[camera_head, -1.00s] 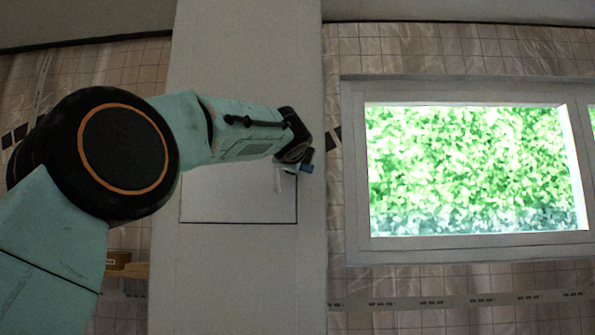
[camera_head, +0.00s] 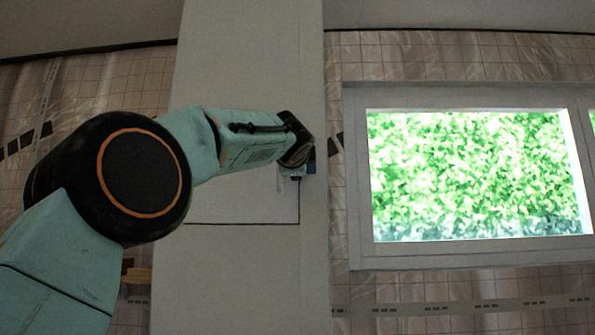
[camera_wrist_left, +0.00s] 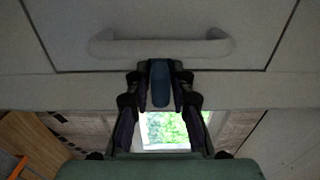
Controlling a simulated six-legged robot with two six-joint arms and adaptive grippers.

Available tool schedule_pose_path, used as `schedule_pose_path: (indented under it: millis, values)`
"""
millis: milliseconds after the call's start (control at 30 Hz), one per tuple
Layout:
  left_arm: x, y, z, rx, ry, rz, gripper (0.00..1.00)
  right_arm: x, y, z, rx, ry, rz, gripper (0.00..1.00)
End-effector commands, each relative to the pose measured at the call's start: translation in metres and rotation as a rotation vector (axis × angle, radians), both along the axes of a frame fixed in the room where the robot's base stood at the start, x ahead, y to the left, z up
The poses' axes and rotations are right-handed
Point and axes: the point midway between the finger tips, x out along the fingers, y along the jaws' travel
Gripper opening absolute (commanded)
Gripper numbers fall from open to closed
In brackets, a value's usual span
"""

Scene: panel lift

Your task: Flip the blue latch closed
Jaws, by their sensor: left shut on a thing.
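The blue latch (camera_wrist_left: 160,84) shows in the left wrist view, standing between the two fingers of my left gripper (camera_wrist_left: 160,88), just beyond the panel's edge line. The fingers are shut on it, one on each side. In the head view my left gripper (camera_head: 300,170) is at the right edge of the pale column, and a small bit of the latch (camera_head: 311,160) shows beside it. The panel (camera_head: 240,205) is closed-looking and flat in the column. Its white handle (camera_wrist_left: 160,47) lies above the latch in the wrist view. My right gripper is not in view.
A framed window (camera_head: 470,175) with green foliage is right of the column (camera_head: 240,290). Tiled wall lies on both sides. A small wooden-looking object (camera_head: 138,275) is low at left, partly behind my arm. The column below the panel is clear.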

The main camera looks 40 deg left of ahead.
Motion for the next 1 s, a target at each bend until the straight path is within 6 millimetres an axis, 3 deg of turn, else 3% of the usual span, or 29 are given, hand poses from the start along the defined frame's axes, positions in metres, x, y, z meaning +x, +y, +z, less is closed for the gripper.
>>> schedule_pose_path:
  millis: [133,167,367,733,1000]
  values:
    - [0.002,0.001,-0.008,-0.01,0.015,0.004,0.0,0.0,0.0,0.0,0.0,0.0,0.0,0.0]
    - [0.002,0.001,-0.008,-0.01,0.015,0.004,0.23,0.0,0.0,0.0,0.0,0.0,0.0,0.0]
    - [0.002,0.001,-0.007,-0.01,0.014,0.004,0.4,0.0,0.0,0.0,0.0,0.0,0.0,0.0]
    - [0.001,0.001,-0.001,0.021,0.022,0.002,0.4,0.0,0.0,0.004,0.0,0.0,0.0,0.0]
    - [0.001,-0.001,0.014,0.244,0.157,0.002,0.4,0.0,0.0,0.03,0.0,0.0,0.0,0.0]
